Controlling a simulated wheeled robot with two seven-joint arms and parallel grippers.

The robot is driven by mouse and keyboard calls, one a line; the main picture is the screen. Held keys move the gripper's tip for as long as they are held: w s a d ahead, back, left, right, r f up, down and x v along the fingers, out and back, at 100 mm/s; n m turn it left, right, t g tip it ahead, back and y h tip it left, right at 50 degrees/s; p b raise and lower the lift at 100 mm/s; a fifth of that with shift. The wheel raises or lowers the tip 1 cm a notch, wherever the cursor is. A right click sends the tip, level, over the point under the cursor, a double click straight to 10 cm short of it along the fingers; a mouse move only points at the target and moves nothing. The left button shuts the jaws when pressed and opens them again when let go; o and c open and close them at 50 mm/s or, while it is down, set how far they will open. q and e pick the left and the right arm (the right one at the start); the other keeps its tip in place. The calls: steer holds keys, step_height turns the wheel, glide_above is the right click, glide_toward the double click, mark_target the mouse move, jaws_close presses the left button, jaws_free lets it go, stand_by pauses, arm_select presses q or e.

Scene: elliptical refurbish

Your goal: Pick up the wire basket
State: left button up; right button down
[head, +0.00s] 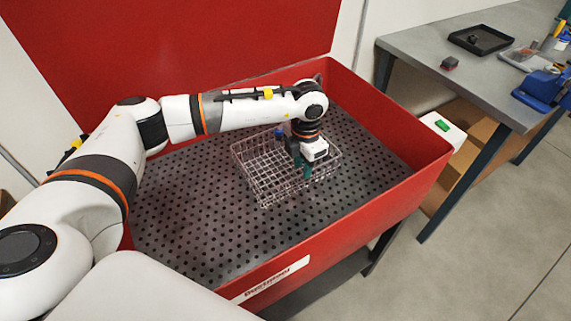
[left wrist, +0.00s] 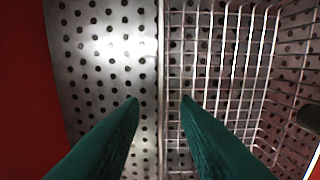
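The wire basket (head: 266,186) is a shallow silver mesh basket standing on the perforated metal floor of a red-walled basin. In the left wrist view the basket (left wrist: 226,75) fills the right half. My left gripper (head: 304,172) points down at the basket's right part, its green fingers partly hidden in the head view. In the left wrist view the left gripper (left wrist: 161,100) is open, with one finger on each side of the basket's side wall. The wall runs between the fingertips with gaps on both sides. My right gripper is not in view.
The red basin (head: 428,178) has raised walls around its perforated floor (head: 190,220), which is otherwise clear. A grey workbench (head: 420,52) at the right carries a black tray (head: 481,40) and a blue vise (head: 543,88). A dark object (left wrist: 309,117) shows at the wrist view's right edge.

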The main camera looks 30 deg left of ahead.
mark_target(303, 191)
arm_select(q)
steer(key=f, duration=0.2)
steer(key=f+p, duration=0.1)
steer(key=f, duration=0.5)
steer(key=shift+w+d, duration=0.15)
steer(key=shift+w, duration=0.2)
jaws_close()
steer(key=shift+r, duration=0.1)
